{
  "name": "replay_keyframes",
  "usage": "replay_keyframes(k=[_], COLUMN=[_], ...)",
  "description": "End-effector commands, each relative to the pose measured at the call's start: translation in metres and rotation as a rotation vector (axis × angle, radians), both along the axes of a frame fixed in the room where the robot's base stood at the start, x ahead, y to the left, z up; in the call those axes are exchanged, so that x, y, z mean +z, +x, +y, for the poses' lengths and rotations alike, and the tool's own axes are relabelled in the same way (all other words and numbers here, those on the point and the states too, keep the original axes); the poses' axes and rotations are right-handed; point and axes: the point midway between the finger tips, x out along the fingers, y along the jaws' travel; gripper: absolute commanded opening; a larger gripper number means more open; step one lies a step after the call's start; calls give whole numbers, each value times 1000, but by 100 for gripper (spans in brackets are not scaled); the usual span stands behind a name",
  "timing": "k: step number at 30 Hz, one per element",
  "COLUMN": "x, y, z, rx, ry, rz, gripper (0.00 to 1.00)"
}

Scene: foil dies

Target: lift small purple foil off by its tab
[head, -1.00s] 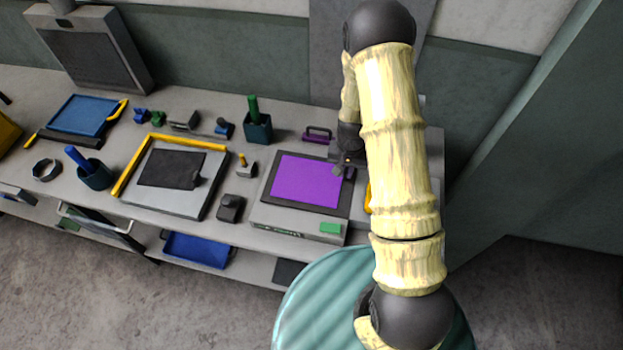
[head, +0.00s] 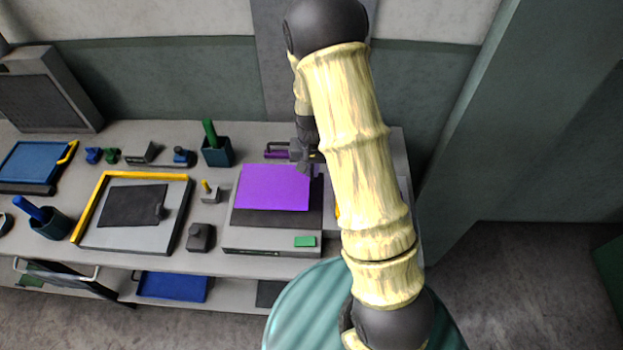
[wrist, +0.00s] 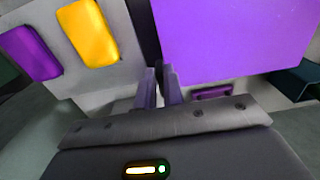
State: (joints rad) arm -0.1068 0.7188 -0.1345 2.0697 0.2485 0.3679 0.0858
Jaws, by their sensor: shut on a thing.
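The small purple foil (head: 272,188) is a flat sheet held above the dark top of the grey die block (head: 270,239). Dark surface shows bare along its front side. My gripper (head: 306,168) is at the foil's back right corner and is shut on it there; the fingers hide the tab. In the wrist view the foil (wrist: 235,40) fills the upper right, beside the closed fingers of my gripper (wrist: 160,88).
A green pad (head: 305,241) is on the block's front. A purple-handled tool (head: 277,151) and a teal cup (head: 217,152) stand behind. A yellow-framed die (head: 130,210) lies left. Yellow (wrist: 88,32) and purple (wrist: 30,52) pads show in the wrist view.

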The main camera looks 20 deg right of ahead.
Motion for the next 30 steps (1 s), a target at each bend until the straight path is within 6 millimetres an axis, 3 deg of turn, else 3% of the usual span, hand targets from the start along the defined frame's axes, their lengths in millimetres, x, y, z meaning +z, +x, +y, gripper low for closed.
replay_keyframes(k=[3, 9, 30], x=[19, 37, 39], y=[1, 0, 0], z=[0, 0, 0], rx=[-2, 0, -1], ry=[0, -1, 0], rz=[-5, -2, 0], gripper=[0, 0, 0])
